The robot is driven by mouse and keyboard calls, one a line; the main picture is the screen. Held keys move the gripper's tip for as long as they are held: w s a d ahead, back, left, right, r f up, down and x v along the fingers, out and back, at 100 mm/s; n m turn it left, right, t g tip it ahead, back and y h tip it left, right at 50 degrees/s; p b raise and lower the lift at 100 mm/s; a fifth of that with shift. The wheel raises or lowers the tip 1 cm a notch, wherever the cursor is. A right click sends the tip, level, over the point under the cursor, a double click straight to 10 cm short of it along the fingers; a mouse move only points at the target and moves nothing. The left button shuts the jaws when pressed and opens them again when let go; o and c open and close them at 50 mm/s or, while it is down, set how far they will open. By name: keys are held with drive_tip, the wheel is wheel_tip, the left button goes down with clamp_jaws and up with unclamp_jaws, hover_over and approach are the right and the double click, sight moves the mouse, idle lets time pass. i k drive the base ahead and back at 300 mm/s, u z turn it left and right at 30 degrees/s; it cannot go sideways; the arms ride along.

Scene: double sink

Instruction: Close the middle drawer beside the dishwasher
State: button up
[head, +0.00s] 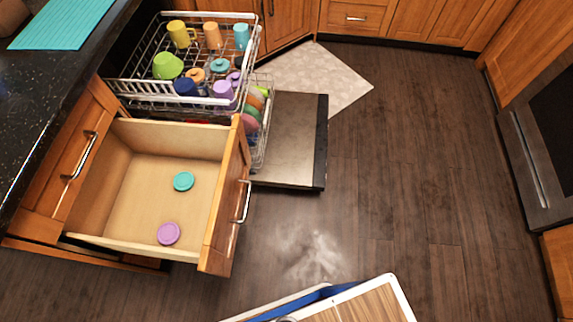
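The wooden drawer (143,205) beside the dishwasher is pulled far out over the floor, below a shut upper drawer (83,150). Its front panel (226,215) carries a metal bar handle (243,202) facing right. A teal lid (183,181) and a purple lid (168,233) lie on the drawer's bottom. The dishwasher door (290,140) is folded down just behind the drawer. My gripper is not in view.
The dishwasher's upper rack (180,104), with several cups, and its lower rack (258,150), with plates, are pulled out close behind the drawer. A black countertop (45,100) borders the left. Wooden floor (430,180) right of the drawer is clear.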

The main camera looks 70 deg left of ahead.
sight(128, 192)
drive_tip(key=i, duration=0.95)
drive_tip(key=u, duration=2.7)
drive_tip(key=k, duration=0.6)
drive_tip(key=u, duration=0.65)
drive_tip(key=i, duration=0.5)
